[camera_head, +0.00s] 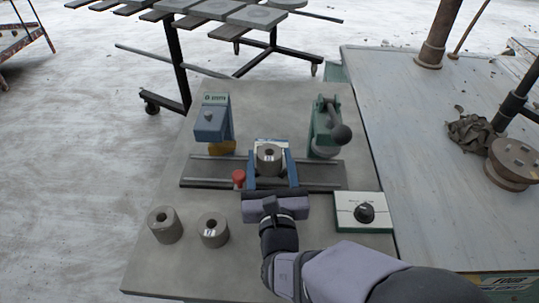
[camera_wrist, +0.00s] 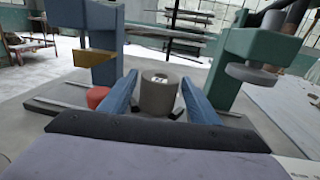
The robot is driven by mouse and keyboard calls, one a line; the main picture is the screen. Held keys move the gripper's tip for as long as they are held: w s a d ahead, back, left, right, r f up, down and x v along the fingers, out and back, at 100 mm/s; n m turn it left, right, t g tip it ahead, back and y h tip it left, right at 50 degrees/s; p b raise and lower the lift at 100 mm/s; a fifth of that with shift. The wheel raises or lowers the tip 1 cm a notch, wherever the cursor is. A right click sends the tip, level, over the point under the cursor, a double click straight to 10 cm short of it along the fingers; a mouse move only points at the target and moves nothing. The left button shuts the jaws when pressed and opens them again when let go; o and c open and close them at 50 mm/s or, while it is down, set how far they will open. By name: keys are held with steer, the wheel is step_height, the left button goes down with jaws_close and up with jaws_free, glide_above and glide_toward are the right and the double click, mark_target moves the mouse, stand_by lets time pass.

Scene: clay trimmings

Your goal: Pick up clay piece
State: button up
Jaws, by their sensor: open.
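A grey clay cylinder with a hole in its top (camera_head: 269,160) stands upright on the dark rail (camera_head: 325,178) of the bench fixture. It also shows in the wrist view (camera_wrist: 157,97), with a small light mark on its face. My gripper (camera_head: 271,168) is open, with one blue finger on each side of this piece. In the wrist view the fingers flank it, and I cannot tell whether they touch it. Two more clay cylinders stand at the bench's front left, one plain (camera_head: 164,226) and one with a light mark (camera_head: 213,231).
A blue station (camera_head: 212,122) with a yellow part stands left of the piece. A green lever press (camera_head: 325,128) stands right. A red knob (camera_head: 238,177) sits by the rail. A dial box (camera_head: 362,212) is at the right front. The bench's left front is otherwise clear.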

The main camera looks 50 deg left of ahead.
steer(key=shift+x, duration=0.95)
steer(key=c, duration=1)
steer(key=shift+r, duration=0.15)
